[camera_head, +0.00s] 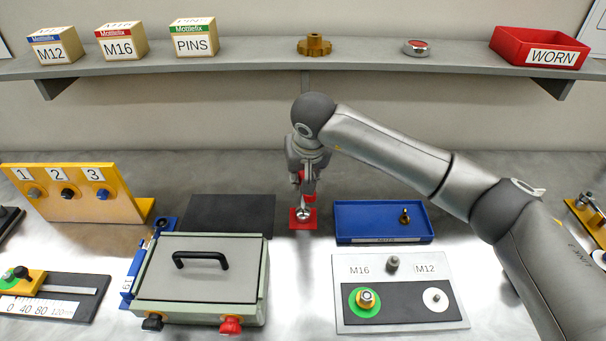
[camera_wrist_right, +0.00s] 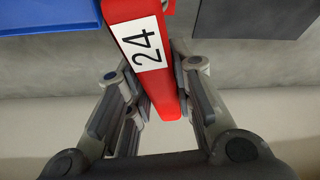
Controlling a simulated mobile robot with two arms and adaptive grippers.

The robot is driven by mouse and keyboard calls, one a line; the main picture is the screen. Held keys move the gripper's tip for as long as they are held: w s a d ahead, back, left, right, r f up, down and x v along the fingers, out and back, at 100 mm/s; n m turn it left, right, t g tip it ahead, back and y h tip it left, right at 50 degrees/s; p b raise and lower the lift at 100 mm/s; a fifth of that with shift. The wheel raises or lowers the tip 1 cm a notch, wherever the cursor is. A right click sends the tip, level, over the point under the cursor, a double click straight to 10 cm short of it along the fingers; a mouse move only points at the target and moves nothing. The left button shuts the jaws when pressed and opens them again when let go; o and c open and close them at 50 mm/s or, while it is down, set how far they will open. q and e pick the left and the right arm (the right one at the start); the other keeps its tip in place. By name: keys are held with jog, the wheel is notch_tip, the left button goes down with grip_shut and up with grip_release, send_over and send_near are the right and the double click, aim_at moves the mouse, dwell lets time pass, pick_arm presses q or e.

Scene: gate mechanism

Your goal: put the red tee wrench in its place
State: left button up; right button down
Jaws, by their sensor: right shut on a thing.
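The red tee wrench (camera_wrist_right: 146,50) has a white label reading 24. In the right wrist view it lies between the fingers of my right gripper (camera_wrist_right: 163,95), which is shut on it. In the head view my right gripper (camera_head: 307,182) is at the middle of the bench, and the wrench (camera_head: 309,188) shows as red parts below it, above a small red pad (camera_head: 297,224). A round metal end shows over the pad; I cannot tell whether it touches it. My left gripper is not in view.
A blue tray (camera_head: 345,225) stands right of the pad and a dark mat (camera_head: 230,214) left of it. In front are a grey-lidded box (camera_head: 215,285) and an M16/M12 plate (camera_head: 455,268). A shelf (camera_head: 365,62) with boxes and a red WORN bin (camera_head: 510,45) runs behind.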

dwell(0.3)
jog(key=c, duration=1.2)
grip_release()
jog(key=shift+o, duration=0.2)
jog(key=shift+f, duration=0.1)
jog(key=shift+r, duration=1.5)
notch_tip(320, 180, up, 9)
jog(key=p, duration=0.4)
